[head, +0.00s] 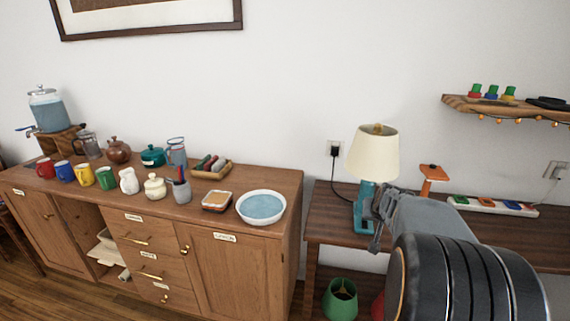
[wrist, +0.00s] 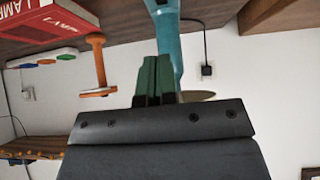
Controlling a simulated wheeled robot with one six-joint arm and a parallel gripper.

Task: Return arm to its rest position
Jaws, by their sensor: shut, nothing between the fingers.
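My gripper (head: 375,243) is in front of the right-hand wooden table, close to the teal lamp (head: 373,155) with its cream shade. It points away from me, and my arm fills the lower right of the head view. In the wrist view, which looks upside down, the fingers of my gripper (wrist: 156,60) are together with nothing between them. The teal lamp base (wrist: 167,35) shows just beyond the fingertips; I cannot tell the exact gap.
An orange T-shaped object (head: 433,173) and a power strip (head: 490,206) stand on the table (head: 325,215). A red box (wrist: 50,28) shows in the wrist view. A wall shelf (head: 510,108) hangs above. The cabinet (head: 235,262) holds mugs, pots and a bowl (head: 261,207).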

